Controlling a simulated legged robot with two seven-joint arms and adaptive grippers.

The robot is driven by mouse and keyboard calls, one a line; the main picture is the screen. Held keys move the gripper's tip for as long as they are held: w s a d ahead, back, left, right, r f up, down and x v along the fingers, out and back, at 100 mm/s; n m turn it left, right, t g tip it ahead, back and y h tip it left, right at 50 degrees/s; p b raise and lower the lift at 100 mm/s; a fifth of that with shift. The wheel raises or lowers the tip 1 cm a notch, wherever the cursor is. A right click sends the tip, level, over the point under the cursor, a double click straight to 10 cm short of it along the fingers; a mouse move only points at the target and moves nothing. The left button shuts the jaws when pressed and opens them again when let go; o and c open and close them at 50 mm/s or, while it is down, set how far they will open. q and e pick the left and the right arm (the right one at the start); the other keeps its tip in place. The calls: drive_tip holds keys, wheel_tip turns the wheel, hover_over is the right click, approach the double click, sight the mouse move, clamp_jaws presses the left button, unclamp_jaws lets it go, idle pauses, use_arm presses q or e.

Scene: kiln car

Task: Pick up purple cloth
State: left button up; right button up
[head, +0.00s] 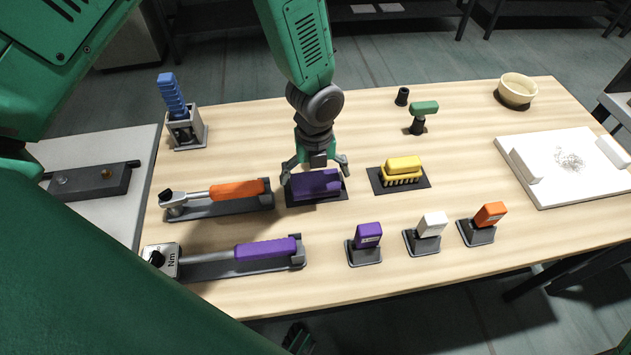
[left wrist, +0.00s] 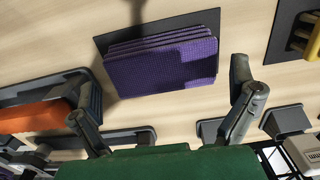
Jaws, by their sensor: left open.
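The purple cloth (head: 316,184) is a folded block lying on a dark mat (head: 334,197) near the middle of the wooden table. In the left wrist view the purple cloth (left wrist: 162,64) shows stacked layers on its mat (left wrist: 106,40). My left gripper (head: 315,168) comes down over the cloth from behind, its two fingers spread to either side. In the left wrist view its fingers (left wrist: 168,110) are open, with nothing between the tips; the cloth lies beyond them. Whether the fingers touch the cloth cannot be told.
A yellow brush (head: 402,170) sits on a mat to the right. An orange-handled torque wrench (head: 236,189) lies close on the left, and a purple-handled one (head: 265,249) in front. Small blocks in holders, such as a purple one (head: 368,235), stand in front.

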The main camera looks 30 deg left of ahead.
sight(315, 178)
use_arm(q)
wheel_tip(315, 178, down, 2)
drive_tip(key=shift+w+f, duration=0.1)
drive_tip(key=shift+w, duration=0.05)
drive_tip(key=shift+c, duration=0.5)
drive_tip(key=c, duration=0.7)
drive_tip(key=shift+c, duration=0.2)
wheel_tip(315, 178, up, 10)
drive_tip(key=shift+r, duration=0.1)
drive_tip(key=o, duration=0.4)
drive_tip(key=shift+c, duration=1.3)
